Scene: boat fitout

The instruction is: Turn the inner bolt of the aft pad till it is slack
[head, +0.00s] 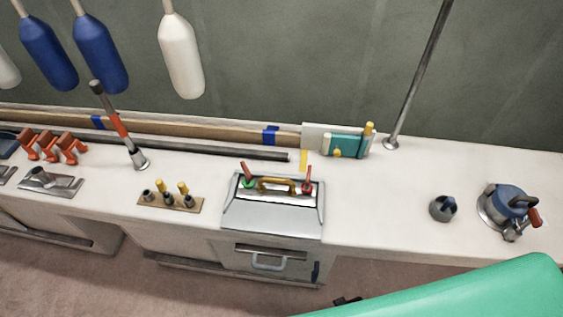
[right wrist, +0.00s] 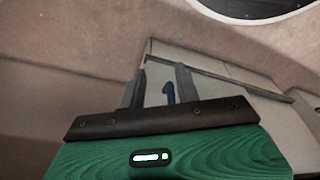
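My right gripper (right wrist: 158,90) shows in the right wrist view with its two dark fingers apart and nothing between them. In the head view a green part of my arm covers the lower right, well below the bench top. My left gripper is not in view. I cannot tell which fitting is the aft pad. Candidates on the bench are a metal plate with a raised fitting (head: 48,182) and a teal block with yellow knobs (head: 345,145). No gripper is at either. The inner bolt cannot be made out.
A grey case (head: 274,216) with red-handled tools stands mid-bench. A wooden block (head: 171,203) holds several sockets or bolts. A winch (head: 507,207) and a dark cup-like fitting (head: 443,208) are at right. A steel post (head: 418,75) rises behind. Bench between case and cup is clear.

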